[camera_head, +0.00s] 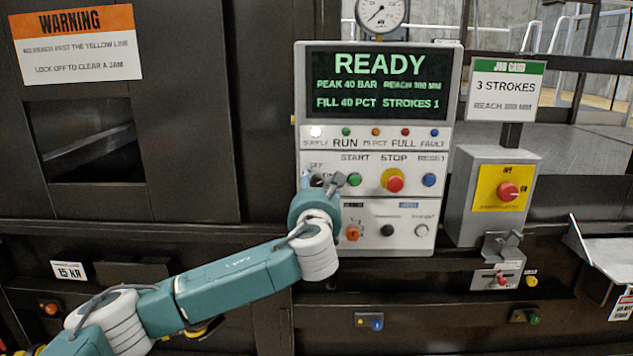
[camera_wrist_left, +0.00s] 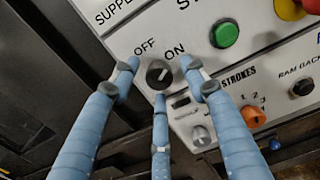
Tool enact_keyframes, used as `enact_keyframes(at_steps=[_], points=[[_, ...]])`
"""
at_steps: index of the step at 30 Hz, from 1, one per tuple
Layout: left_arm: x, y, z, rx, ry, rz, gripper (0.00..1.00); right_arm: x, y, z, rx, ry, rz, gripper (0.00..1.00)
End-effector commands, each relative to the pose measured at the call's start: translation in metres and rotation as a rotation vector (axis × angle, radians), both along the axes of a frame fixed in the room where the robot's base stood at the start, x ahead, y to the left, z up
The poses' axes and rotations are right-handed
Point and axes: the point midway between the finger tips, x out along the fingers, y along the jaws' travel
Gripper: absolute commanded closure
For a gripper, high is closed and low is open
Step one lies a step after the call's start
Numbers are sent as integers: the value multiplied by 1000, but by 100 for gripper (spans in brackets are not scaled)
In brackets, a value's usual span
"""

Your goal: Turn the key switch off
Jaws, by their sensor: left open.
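The key switch (camera_wrist_left: 159,74) is a round dark knob on the pale panel, with OFF printed up-left of it and ON up-right. Its pale mark appears to point toward ON. My left gripper (camera_wrist_left: 158,67) is open, with its three blue fingers spread around the knob; I cannot tell whether any fingertip touches it. In the head view my left gripper (camera_head: 334,182) is at the panel's left edge, left of the green start button, and partly hides the switch there. My right gripper is not in view.
The green start button (camera_head: 354,180), red stop button (camera_head: 395,183) and blue button (camera_head: 429,180) sit close by on the control panel (camera_head: 440,150). The orange strokes knob (camera_wrist_left: 253,116) is below right. The screen (camera_head: 378,82) reads READY. A red-knobbed yellow isolator (camera_head: 508,191) stands right.

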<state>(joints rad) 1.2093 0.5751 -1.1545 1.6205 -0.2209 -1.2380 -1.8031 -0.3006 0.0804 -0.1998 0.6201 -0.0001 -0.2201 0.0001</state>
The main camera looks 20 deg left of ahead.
Motion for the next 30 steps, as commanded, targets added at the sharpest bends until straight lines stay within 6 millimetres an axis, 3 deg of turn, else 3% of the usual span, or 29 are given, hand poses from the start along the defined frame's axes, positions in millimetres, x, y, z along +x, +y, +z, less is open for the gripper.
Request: enact_keyframes(at_steps=[9,15,16,30], points=[[3,1,0,-1,0,0,57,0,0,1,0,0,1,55],[2,1,0,-1,0,0,97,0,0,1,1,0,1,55],[2,1,-1,-1,0,0,99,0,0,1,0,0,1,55],[2,0,-2,-86,-22,-1,100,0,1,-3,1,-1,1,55]])
